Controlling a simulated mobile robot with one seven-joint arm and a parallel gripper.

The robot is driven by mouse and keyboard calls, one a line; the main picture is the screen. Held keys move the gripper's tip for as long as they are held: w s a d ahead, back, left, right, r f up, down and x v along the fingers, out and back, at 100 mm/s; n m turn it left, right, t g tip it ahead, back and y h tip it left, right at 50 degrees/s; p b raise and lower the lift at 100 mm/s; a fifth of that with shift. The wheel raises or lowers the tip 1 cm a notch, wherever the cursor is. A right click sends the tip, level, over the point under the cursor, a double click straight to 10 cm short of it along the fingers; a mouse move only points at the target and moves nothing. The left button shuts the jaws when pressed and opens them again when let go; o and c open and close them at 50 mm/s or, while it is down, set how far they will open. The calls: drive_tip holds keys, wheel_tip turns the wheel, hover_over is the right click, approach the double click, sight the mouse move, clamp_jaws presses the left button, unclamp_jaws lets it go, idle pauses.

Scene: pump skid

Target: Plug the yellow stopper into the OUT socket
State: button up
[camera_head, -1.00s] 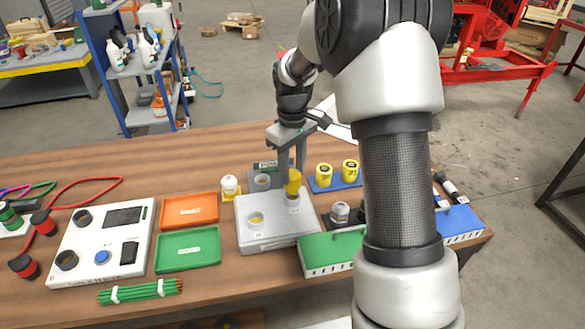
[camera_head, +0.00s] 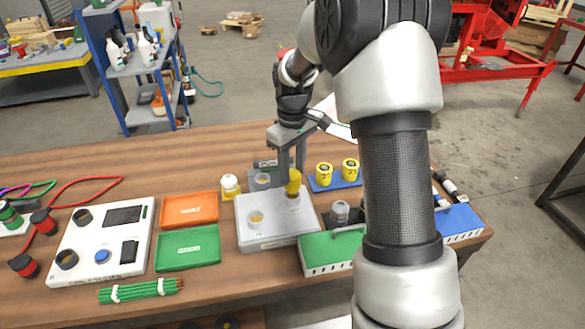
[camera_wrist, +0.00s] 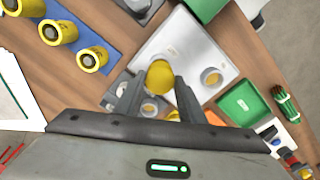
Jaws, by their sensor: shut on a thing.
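The yellow stopper (camera_head: 293,184) is held between my fingertips at the back right part of a pale grey block (camera_head: 270,238). My gripper (camera_head: 292,168) comes down from above and is shut on it. In the wrist view the stopper (camera_wrist: 160,75) sits just past the fingertips (camera_wrist: 158,98). The stopper is over or in the block's back right socket, which it mostly hides; I cannot tell how deep it is. The block's other socket (camera_head: 257,218), at front left, shows a yellowish inside. The socket labels are too small to read.
A grey unit with a round port (camera_head: 262,180) stands close behind the block. A white-capped yellow item (camera_head: 230,185) is at left. A blue holder with yellow cylinders (camera_head: 324,175) is at right. Orange (camera_head: 190,209) and green (camera_head: 188,249) trays lie left; a green box (camera_head: 325,255) is in front right.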

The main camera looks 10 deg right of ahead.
sight(293, 174)
drive_tip(key=shift+f+b, duration=0.8)
drive_tip(key=shift+f, duration=0.75)
drive_tip(key=o, duration=1.2)
drive_tip(key=shift+o, duration=0.2)
drive_tip(key=shift+r, duration=0.1)
wheel_tip(293, 174, up, 17)
drive_tip(key=p, duration=0.2)
drive_tip(key=shift+r, duration=0.15)
